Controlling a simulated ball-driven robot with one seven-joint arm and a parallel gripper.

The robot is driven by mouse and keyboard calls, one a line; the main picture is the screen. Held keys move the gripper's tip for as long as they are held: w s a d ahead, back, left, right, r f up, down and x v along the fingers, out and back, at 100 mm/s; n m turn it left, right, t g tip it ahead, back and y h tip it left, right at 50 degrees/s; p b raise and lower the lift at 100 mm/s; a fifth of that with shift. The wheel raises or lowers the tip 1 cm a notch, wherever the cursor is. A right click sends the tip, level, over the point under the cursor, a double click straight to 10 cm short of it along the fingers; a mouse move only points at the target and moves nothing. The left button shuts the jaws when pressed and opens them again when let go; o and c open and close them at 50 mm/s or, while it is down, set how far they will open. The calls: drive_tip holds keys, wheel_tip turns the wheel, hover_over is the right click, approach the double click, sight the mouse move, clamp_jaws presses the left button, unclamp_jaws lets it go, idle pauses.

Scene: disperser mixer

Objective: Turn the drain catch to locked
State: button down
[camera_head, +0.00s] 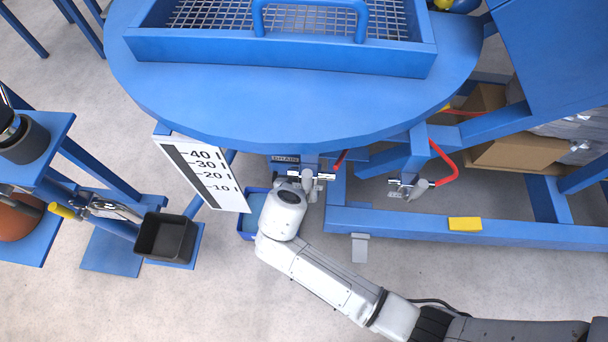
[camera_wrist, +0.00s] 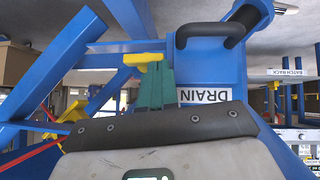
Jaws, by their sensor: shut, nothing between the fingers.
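A yellow T-shaped piece (camera_wrist: 142,59), which looks like the drain catch, shows at the tips of my gripper (camera_wrist: 152,70). The green fingers are shut and empty; whether they touch the yellow piece I cannot tell. The catch's lock marking is not readable.
A blue bin (camera_head: 249,226) stands beside my wrist, partly hidden. A level scale board (camera_head: 205,172) hangs to its left. Taps with red handles (camera_head: 446,165) sit to the right above a blue frame beam (camera_head: 400,226). A black box (camera_head: 165,237) stands at left. Open floor lies in front.

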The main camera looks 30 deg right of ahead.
drive_tip(key=shift+w+a+f+g+h, duration=0.2)
drive_tip(key=shift+g+h, duration=0.1)
drive_tip(key=shift+h, duration=0.1)
drive_tip(key=shift+w+a+f+n+g+h+b, duration=0.15)
drive_tip(key=shift+f+n+g+h+b, duration=0.15)
drive_tip(key=shift+n+h, duration=0.2)
drive_tip(key=shift+a+f+n+g+h+b, duration=0.1)
drive_tip(key=shift+f+n+g+h+b, duration=0.1)
drive_tip(key=shift+n+g+h, duration=0.3)
drive_tip(key=shift+a+f+n+h+b, duration=0.15)
drive_tip(key=shift+n+h+b, duration=0.15)
drive_tip(key=shift+h, duration=0.2)
drive_tip(key=shift+w+f+b, duration=0.1)
drive_tip(key=shift+f+b, duration=0.3)
idle(1.9)
drive_tip(key=shift+r, duration=0.1)
drive_tip(key=shift+s+d+r+p, duration=0.3)
drive_tip(key=shift+s+d+p, duration=0.2)
drive_tip(key=shift+p, duration=0.2)
drive_tip(key=shift+d, duration=0.1)
